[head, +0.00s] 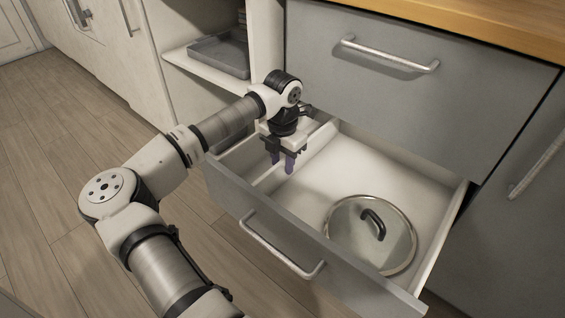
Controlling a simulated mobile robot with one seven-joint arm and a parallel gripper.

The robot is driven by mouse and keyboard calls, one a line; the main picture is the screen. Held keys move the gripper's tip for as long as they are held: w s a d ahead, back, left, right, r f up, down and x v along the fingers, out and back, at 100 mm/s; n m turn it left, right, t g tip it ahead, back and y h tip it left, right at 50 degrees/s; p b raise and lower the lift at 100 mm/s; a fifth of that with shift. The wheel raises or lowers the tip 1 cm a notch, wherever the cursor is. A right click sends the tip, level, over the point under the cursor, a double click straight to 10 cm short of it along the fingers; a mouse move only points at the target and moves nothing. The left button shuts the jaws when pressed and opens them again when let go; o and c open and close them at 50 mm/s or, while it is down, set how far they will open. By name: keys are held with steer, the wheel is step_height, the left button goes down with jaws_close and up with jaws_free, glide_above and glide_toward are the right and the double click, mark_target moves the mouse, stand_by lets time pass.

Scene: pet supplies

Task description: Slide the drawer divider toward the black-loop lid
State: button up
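The black-loop lid (349,241) is a round glass lid with a metal rim and a black loop handle. It lies flat in the right part of the open drawer (232,207). The drawer divider (263,181) is a pale upright strip running front to back near the drawer's left side, well apart from the lid.
The white drawer floor (325,176) is bare between the divider and the lid. A closed drawer (400,105) with a metal handle is above, under a wooden worktop (500,22). A grey tray (220,54) sits on an open shelf at the left.

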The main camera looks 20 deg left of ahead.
jaws_close()
stand_by(0.4)
steer(key=s+d, duration=0.1)
steer(key=d, duration=0.2)
steer(key=s+d, duration=0.1)
steer(key=d, duration=0.2)
steer(key=s+d, duration=0.1)
steer(key=d, duration=0.3)
steer(key=shift+s+b, duration=0.3)
steer(key=shift+b, duration=0.1)
jaws_free()
steer(key=shift+a, duration=0.1)
